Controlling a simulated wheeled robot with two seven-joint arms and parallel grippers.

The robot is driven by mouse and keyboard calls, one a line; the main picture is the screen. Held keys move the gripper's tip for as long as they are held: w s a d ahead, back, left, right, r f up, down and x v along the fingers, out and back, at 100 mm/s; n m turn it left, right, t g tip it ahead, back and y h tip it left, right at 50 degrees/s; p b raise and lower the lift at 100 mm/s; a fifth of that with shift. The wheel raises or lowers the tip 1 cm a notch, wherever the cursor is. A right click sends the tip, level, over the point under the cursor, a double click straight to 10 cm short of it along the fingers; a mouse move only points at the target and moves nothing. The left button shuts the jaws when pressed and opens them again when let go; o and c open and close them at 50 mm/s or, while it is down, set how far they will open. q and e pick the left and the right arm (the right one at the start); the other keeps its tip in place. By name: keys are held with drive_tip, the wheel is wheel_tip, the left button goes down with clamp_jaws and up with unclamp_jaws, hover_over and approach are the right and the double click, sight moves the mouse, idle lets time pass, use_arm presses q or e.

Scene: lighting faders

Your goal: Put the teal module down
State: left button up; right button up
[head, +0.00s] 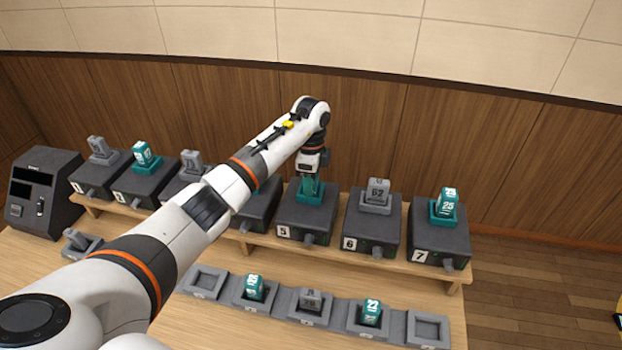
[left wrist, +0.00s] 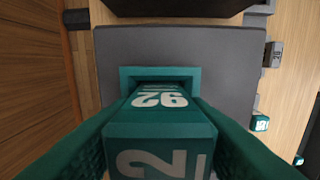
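The teal module (left wrist: 160,135), marked 92, is between the two fingers of my left gripper (left wrist: 160,120) in the left wrist view. The fingers lie against its sides, shut on it. In the head view my left gripper (head: 310,178) points down over the teal socket (head: 328,195) on top of dark box 5 (head: 305,220). The socket rim also shows around the module's far end in the left wrist view (left wrist: 160,72). Whether the module rests on the socket floor is hidden. My right gripper is not in view.
Box 6 (head: 370,232) holds a grey module, and box 7 (head: 438,240) holds a teal one. Other boxes stand left along the shelf. A front row of grey trays holds several modules; its right end tray (head: 428,345) is empty. A dark console (head: 45,190) stands far left.

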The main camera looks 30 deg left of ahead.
use_arm(q)
drive_tip(key=shift+o, duration=0.8)
drive_tip(key=shift+r, duration=0.65)
wheel_tip(320, 180, up, 10)
drive_tip(key=b, duration=0.2)
drive_tip(key=shift+f+b, duration=0.1)
drive_tip(key=shift+b, duration=0.3)
drive_tip(key=shift+r, duration=0.65)
